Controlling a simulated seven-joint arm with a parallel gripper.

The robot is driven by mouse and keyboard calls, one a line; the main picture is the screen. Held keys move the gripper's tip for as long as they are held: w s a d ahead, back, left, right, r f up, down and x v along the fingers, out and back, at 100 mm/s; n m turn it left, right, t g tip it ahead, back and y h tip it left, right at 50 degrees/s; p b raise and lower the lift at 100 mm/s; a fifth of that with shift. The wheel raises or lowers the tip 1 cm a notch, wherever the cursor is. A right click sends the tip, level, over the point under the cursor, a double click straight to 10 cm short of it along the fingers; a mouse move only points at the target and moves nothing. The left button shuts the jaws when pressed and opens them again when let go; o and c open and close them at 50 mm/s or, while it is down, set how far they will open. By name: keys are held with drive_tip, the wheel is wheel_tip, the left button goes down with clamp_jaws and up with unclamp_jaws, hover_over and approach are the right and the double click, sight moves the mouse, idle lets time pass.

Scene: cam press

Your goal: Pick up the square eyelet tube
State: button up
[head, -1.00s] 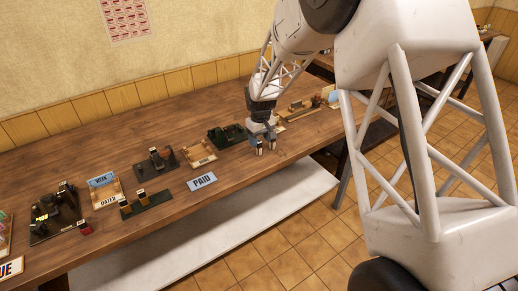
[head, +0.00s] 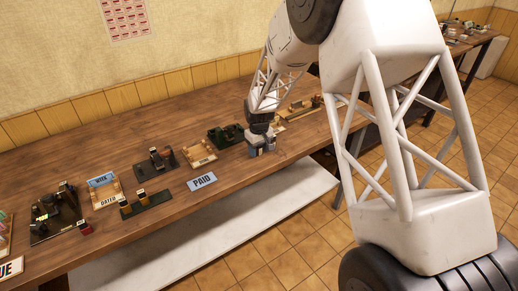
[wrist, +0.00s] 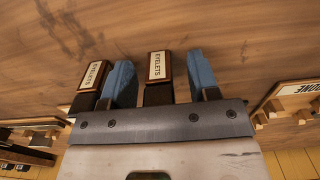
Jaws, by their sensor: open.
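Two dark square-sided tubes with cream "EYELETS" labels show in the wrist view. One eyelet tube (wrist: 158,66) stands between the two blue fingers of my gripper (wrist: 162,75), with a gap to the right finger. The other eyelet tube (wrist: 92,77) is just outside the left finger, very close to it. My gripper is open, and the fingers reach down on either side of the one tube. Its lower end is hidden behind the gripper's bar. In the head view my gripper (head: 262,145) is low over the table's front right part; the tubes are too small to tell apart there.
The wooden table (head: 100,135) carries a blue PAID sign (head: 202,181), a dark green rack (head: 226,134), a small wooden tray (head: 200,154) and other racks to the left. In the wrist view a wooden tray with a sign (wrist: 290,98) is at right. Bare table lies around the PAID sign.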

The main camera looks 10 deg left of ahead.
idle(0.4)
clamp_jaws()
drive_tip(key=shift+r, duration=0.15)
drive_tip(key=shift+r, duration=0.5)
drive_tip(key=shift+s+d+r, duration=0.1)
drive_tip(key=shift+s+r, duration=0.05)
drive_tip(key=shift+r, duration=0.45)
drive_tip(key=shift+s+d+r, duration=0.1)
drive_tip(key=shift+s+r, duration=0.05)
drive_tip(key=shift+r, duration=0.4)
drive_tip(key=s+d, duration=0.3)
drive_tip(key=s, duration=0.4)
drive_tip(key=s+d+r, duration=0.1)
drive_tip(key=s+d, duration=0.2)
drive_tip(key=s, duration=0.4)
drive_tip(key=shift+r, duration=0.2)
drive_tip(key=shift+d, duration=0.1)
